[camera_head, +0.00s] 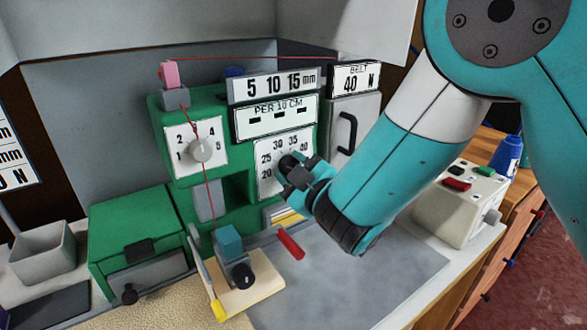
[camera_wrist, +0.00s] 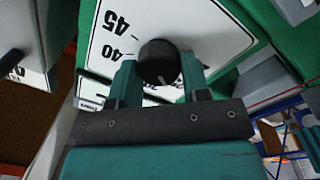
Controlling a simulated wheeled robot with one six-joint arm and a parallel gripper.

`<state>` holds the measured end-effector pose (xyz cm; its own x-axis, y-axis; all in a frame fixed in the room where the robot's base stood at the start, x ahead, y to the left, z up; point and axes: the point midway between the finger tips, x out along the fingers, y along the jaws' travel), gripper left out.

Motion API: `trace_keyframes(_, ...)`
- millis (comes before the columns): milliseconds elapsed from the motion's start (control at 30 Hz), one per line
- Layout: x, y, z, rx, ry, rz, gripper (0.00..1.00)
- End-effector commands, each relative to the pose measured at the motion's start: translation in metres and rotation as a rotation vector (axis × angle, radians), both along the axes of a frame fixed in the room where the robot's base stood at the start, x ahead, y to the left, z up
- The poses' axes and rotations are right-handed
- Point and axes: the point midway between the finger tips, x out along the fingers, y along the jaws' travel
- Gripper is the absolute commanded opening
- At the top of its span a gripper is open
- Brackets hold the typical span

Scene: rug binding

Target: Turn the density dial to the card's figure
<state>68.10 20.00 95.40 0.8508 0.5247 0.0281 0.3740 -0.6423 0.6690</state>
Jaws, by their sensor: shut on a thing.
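The density dial's white face (camera_head: 268,183) is on the green machine under the sign "PER 10 CM" (camera_head: 275,117), which shows dashes. Its figures 20 to 40 show in the head view; the wrist view shows 40 and 45 on the face (camera_wrist: 112,35). The black dial knob (camera_wrist: 159,60) sits between the fingers of my gripper (camera_wrist: 160,80), which is shut on it. A pale mark shows on the knob's lower side in the wrist view; I cannot tell which figure it meets. My gripper (camera_head: 298,175) hides part of the dial. A white card (camera_head: 14,155) is cut off at the left edge, with only "mm" and "0 N" readable.
Left of the density dial is another dial (camera_head: 200,149) with figures 1 to 4. A red thread passes before it. A "BELT 40 N" sign (camera_head: 354,80) is above a grey door with a black handle (camera_head: 347,133). A beige switch box (camera_head: 459,205) stands right of my arm.

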Motion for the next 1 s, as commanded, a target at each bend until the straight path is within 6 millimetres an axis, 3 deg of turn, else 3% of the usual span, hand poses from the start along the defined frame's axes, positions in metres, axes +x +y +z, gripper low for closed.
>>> trace_keyframes(700, 0.0003, 0.0000, 0.0007, -0.074, -0.053, -0.001, 0.19)
trace_keyframes(733, 0.0004, 0.0000, 0.0007, -0.074, -0.053, -0.001, 0.45)
trace_keyframes(833, 0.0003, 0.0000, 0.0006, -0.073, -0.053, -0.001, 0.68)
trace_keyframes(1000, 0.0001, 0.0002, 0.0002, -0.074, -0.052, -0.001, 0.68)
